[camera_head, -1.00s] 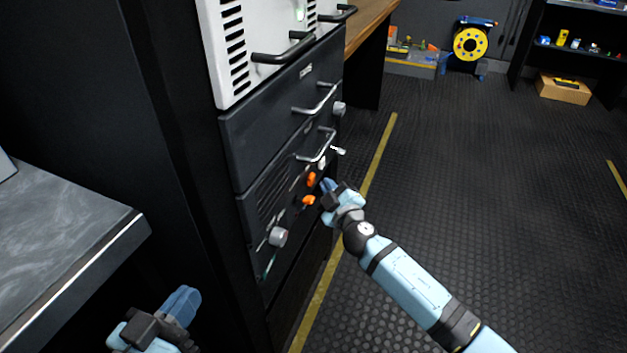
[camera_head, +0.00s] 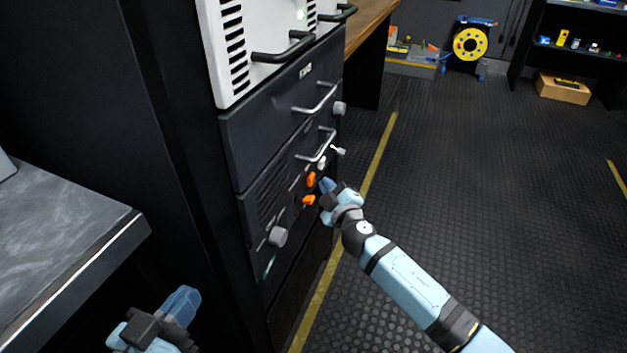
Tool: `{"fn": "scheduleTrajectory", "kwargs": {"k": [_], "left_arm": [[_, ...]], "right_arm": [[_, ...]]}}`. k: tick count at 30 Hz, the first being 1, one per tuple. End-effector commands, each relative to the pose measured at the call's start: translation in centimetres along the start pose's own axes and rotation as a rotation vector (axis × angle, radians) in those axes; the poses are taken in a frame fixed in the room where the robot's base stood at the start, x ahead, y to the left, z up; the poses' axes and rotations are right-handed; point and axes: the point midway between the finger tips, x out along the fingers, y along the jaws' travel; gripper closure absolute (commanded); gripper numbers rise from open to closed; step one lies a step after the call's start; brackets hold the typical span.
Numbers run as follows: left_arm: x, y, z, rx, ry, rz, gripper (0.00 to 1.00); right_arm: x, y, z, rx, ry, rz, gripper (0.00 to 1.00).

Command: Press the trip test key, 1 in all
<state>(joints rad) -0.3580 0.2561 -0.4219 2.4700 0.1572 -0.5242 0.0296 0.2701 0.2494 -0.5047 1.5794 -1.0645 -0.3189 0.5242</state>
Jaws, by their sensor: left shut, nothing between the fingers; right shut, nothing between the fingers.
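The equipment rack (camera_head: 275,135) has a dark lower panel with several controls, seen at a steep angle. Two orange controls (camera_head: 309,200) sit on it, with grey knobs (camera_head: 278,236) below and above. I cannot tell which control is the trip test key; no label is legible. My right gripper (camera_head: 325,185) is shut and empty, its blue fingertips very near the panel just right of the orange controls. Whether it touches the panel is unclear. My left gripper (camera_head: 184,303) is shut and empty at the lower left, apart from the rack.
A grey countertop (camera_head: 70,245) juts in at the left. Metal handles (camera_head: 318,100) stick out of the rack above the controls. Open black floor (camera_head: 480,200) lies to the right. A yellow cable reel (camera_head: 470,43) and a cardboard box (camera_head: 563,89) stand far back.

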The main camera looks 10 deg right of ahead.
Motion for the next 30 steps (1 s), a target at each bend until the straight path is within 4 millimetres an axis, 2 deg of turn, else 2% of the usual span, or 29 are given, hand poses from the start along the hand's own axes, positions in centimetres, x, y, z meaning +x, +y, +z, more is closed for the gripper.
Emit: {"fn": "scheduleTrajectory", "kwargs": {"k": [30], "left_arm": [[0.0, -0.01, 0.35, 0.0, 0.001, 0.0, 1.0]], "right_arm": [[0.85, -0.56, -0.68, 0.002, 0.002, 0.001, 1.0]]}}
